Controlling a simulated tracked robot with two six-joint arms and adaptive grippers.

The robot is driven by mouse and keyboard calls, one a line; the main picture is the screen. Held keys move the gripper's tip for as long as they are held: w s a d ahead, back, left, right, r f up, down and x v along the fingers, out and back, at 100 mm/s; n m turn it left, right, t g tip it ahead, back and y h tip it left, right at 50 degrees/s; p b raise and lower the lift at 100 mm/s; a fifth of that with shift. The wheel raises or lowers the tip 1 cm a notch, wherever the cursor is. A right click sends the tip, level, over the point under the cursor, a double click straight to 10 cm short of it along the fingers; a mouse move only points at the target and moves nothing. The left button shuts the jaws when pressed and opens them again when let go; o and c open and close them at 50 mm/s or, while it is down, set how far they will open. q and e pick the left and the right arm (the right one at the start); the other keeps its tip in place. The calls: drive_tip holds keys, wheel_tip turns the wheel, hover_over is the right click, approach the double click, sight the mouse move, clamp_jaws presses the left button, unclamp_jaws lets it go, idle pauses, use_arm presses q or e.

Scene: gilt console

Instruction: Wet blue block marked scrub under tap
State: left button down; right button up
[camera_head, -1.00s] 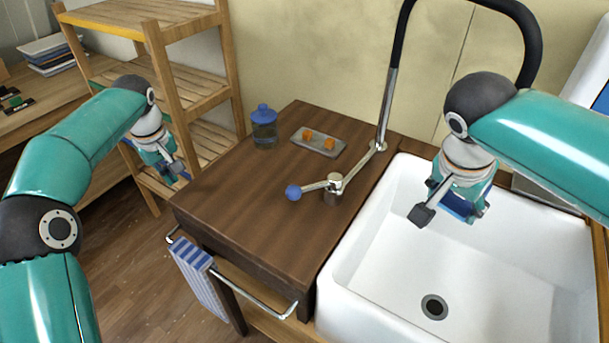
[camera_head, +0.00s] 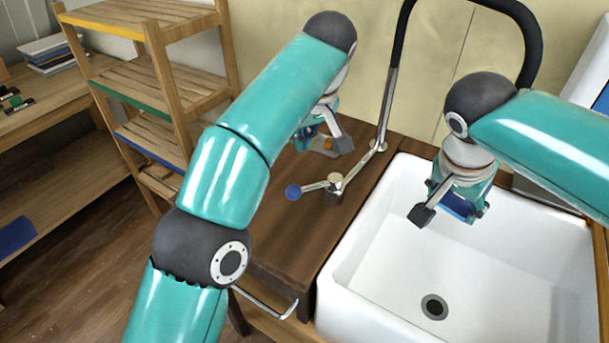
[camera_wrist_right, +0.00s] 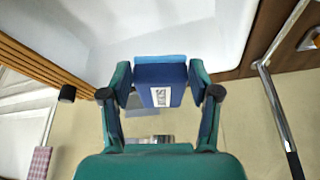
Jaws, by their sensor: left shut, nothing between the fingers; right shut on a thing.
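The blue block (camera_wrist_right: 160,88) carries a white label with dark lettering, seen sideways in the right wrist view. My right gripper (camera_wrist_right: 160,95) is shut on it, one finger on each side. In the head view the right gripper (camera_head: 457,206) holds the block (camera_head: 456,208) above the white sink (camera_head: 365,250). The black hose tap (camera_head: 390,90) arches over the sink's back edge. Its lever (camera_head: 312,187) with a blue knob (camera_head: 292,192) sits on the wooden counter. My left gripper (camera_head: 335,145) is shut and empty above the counter, behind the lever; its fingertips are partly hidden.
The dark wooden counter (camera_head: 300,235) lies left of the sink, with a rail (camera_head: 265,305) at its front. Wooden shelves (camera_head: 165,85) stand at left. The sink basin is clear around its drain (camera_head: 434,307).

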sight(307, 186)
use_arm(q)
drive_tip(key=x, duration=0.9)
drive_tip(key=shift+w+a+f, duration=0.1)
drive_tip(key=shift+f, duration=0.05)
drive_tip(key=s, duration=0.1)
drive_tip(key=s+d, duration=0.1)
drive_tip(key=shift+s+d, duration=0.25)
drive_tip(key=shift+s, duration=0.05)
drive_tip(key=shift+s+d, duration=0.1)
drive_tip(key=shift+s, duration=0.2)
drive_tip(key=shift+s+d+f, duration=0.1)
drive_tip(key=shift+s, duration=0.05)
drive_tip(key=shift+s+d+n, duration=0.2)
drive_tip(key=shift+s+n, duration=0.2)
drive_tip(key=shift+n, duration=0.2)
drive_tip(key=shift+s+d, duration=0.1)
drive_tip(key=shift+s, duration=0.2)
drive_tip(key=shift+w, duration=0.15)
